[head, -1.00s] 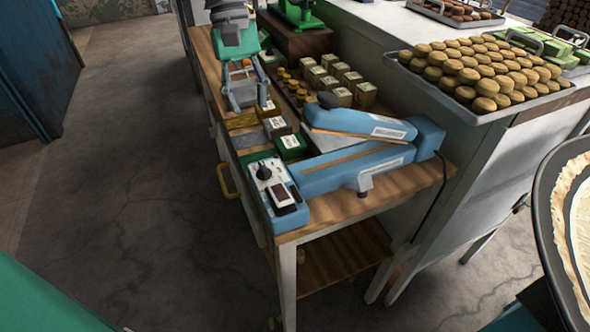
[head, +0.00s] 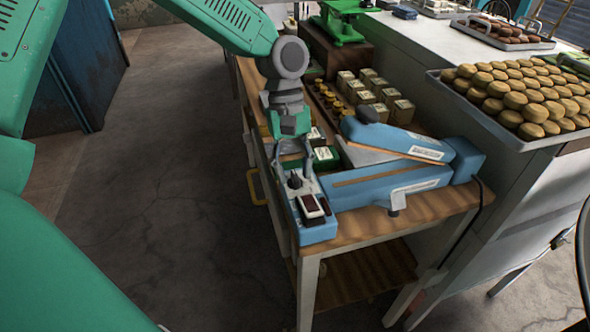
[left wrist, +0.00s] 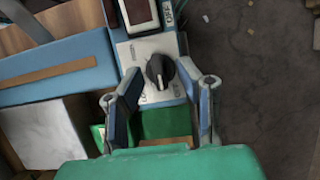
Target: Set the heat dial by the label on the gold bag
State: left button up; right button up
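The heat dial (left wrist: 160,72), a black knob with a pointer, sits on the pale panel of the blue sealer's control box (head: 318,228). In the wrist view my left gripper (left wrist: 170,86) is open, with one finger on each side of the dial; contact is not clear. In the head view my left gripper (head: 296,168) reaches down over the panel's far end, partly covering it. A gold item (head: 265,130) shows behind my gripper, mostly hidden, with no readable label. A green packet (head: 325,156) with a white label lies nearby. My right gripper is not in view.
The blue sealer (head: 390,185) stands on the wooden table to the right, its upper arm raised. Several labelled boxes (head: 402,111) and small gold-topped jars stand behind. A tray of cookies (head: 470,105) is on the right counter. Open floor lies left of the table.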

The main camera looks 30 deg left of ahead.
pick_arm(q)
jog(key=shift+f, duration=0.15)
grip_shut()
jog(key=shift+r+m+p, duration=0.2)
jog(key=shift+m+p, duration=0.3)
jog(key=shift+p, duration=0.3)
jog(key=m+y+p, duration=0.1)
jog(key=m+p, duration=0.2)
jog(key=shift+d+g+p, duration=0.1)
jog(key=shift+g+p, duration=0.2)
jog(key=shift+g, duration=0.1)
jog(key=shift+m+y+p, duration=0.5)
jog(key=shift+m+p, duration=0.4)
jog(key=shift+m, duration=0.3)
jog(key=shift+w+d+f+m+g+y+p, duration=0.1)
jog(key=shift+m+g+y+p, duration=0.35)
jog(key=shift+m, duration=0.75)
